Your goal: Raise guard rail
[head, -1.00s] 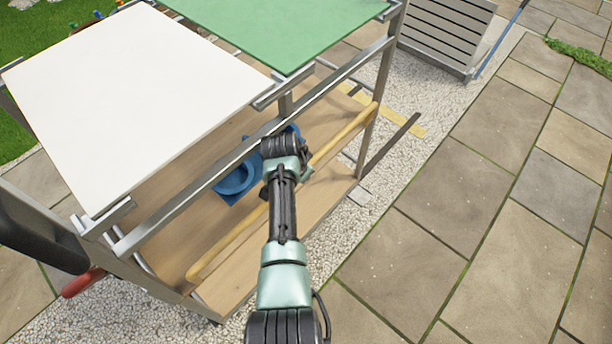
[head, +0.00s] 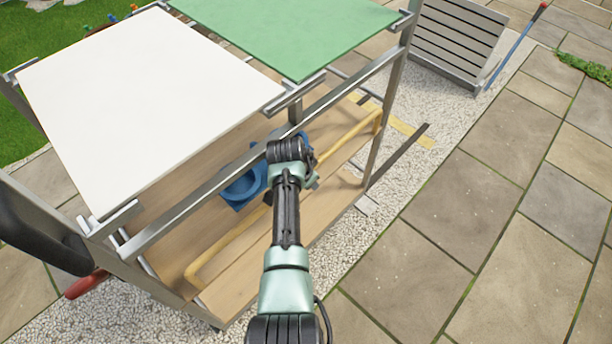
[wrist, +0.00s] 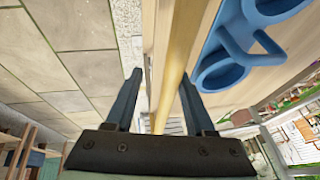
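The guard rail appears to be the yellow bar (head: 232,236) along the front of the wooden shelf under the bench. Its bent ends show, and it stands a little off the shelf board. My gripper is at the rail's middle, mostly hidden behind my wrist in the head view. In the wrist view, my gripper (wrist: 160,78) has its two dark fingers apart. The yellow rail (wrist: 176,50) runs lengthwise between them, closer to the right finger. I cannot tell whether a finger touches it.
A blue double-ring holder (head: 240,188) sits on the shelf behind the rail. A metal bar (head: 225,172) crosses above, below the white panel (head: 140,95) and green panel (head: 295,30). A slatted grey box (head: 455,45) stands behind. Paving at right is clear.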

